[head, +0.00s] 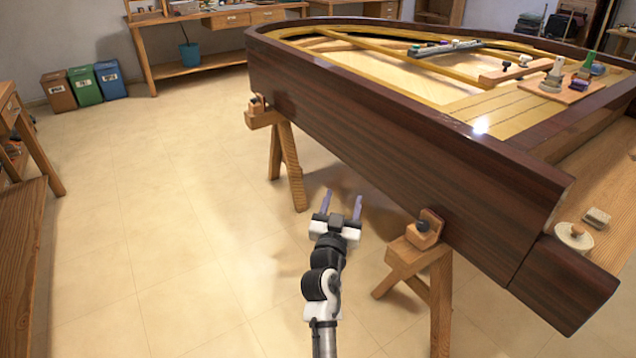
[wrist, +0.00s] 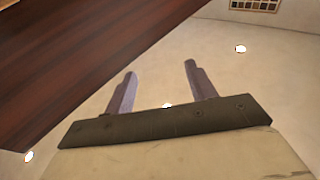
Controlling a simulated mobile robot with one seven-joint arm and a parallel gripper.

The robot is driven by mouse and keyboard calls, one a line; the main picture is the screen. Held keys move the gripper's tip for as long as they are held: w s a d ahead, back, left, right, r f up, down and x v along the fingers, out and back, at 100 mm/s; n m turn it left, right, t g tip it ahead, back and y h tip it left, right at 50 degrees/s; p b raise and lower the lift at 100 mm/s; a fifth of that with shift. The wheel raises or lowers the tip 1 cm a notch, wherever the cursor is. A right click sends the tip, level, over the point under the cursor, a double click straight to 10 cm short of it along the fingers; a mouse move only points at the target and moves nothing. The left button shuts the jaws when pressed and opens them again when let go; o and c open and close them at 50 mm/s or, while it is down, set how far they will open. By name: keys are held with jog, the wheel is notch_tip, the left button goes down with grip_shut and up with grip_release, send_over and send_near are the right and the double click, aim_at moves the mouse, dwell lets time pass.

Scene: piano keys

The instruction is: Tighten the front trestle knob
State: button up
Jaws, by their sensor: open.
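A dark knob (head: 422,226) sits on the wooden block of the near trestle (head: 418,256), under the side of the piano case (head: 400,150). A second dark knob (head: 255,101) is on the far trestle (head: 277,130). My gripper (head: 342,200) is open and empty, with its two fingers apart. It is to the left of the near trestle, in front of the piano's side, and touches neither. In the wrist view my gripper (wrist: 160,85) shows two bare fingers, with the dark piano side (wrist: 80,60) at upper left. Neither knob shows in the wrist view.
The tiled floor (head: 160,230) is clear to the left. A workbench (head: 25,240) edges the far left. Brown, green and blue bins (head: 85,87) stand at the back. Small tools and a board (head: 565,90) lie on the piano's top.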

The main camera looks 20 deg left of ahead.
jog(key=a+r+n+y, duration=0.1)
jog(key=a+r+y, duration=0.1)
jog(key=a+r, duration=0.2)
jog(key=shift+s+a+r+t+y, duration=0.15)
jog(key=shift+s+a+t+y, duration=0.15)
jog(key=shift+a+y, duration=0.15)
jog(key=shift+c, duration=0.2)
